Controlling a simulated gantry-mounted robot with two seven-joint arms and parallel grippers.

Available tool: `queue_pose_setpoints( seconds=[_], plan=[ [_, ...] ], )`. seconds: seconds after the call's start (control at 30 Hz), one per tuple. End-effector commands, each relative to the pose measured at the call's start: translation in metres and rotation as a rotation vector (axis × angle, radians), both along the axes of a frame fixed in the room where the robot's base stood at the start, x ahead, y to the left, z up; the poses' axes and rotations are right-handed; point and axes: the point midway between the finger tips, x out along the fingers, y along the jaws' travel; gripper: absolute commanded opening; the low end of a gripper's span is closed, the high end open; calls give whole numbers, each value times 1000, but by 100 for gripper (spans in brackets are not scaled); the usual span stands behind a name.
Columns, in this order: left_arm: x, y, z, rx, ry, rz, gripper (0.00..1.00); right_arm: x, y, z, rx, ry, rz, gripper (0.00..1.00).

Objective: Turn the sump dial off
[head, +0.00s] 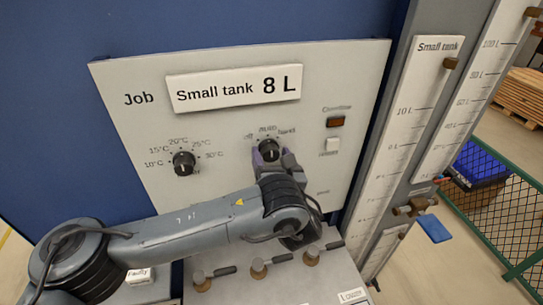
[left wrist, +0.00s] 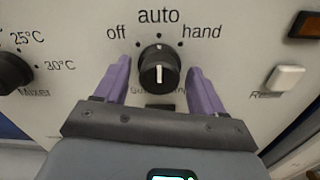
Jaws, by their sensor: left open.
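The sump dial (left wrist: 159,68) is a round black knob on the grey panel, with off, auto and hand printed around its top. Its white mark points up, towards auto. The label beneath it is mostly hidden by my gripper. In the head view the dial (head: 268,150) is right of the panel's middle. My left gripper (left wrist: 158,76) is open, with one purple finger on each side of the dial and gaps between fingers and knob. It also shows in the head view (head: 272,158). My right gripper is not in view.
The mixer dial (head: 184,163) is to the left on the panel. An amber lamp (head: 336,121) and a white reset button (head: 333,144) are to the right. Several valve handles (head: 258,267) stand below. Level scales (head: 415,105) rise at the right.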

Motion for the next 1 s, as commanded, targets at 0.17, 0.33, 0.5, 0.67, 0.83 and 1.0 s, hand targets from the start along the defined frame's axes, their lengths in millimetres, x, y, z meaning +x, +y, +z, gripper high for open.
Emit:
queue_pose_setpoints(
  seconds=[0.17, 0.33, 0.5, 0.67, 0.83, 1.0],
  plan=[
    [5, 2, 1, -1, -1, 1, 69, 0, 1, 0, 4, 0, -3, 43],
    [5, 2, 0, -1, 0, 1, 69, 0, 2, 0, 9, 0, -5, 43],
    [5, 2, 0, -1, 0, 1, 57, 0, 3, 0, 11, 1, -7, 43],
    [5, 2, 0, -1, 0, 1, 33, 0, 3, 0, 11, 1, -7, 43],
    [5, 2, 0, -1, 0, 1, 13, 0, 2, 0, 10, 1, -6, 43],
    [5, 2, -1, -15, -4, 1, 13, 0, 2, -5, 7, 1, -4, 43]
  ],
)
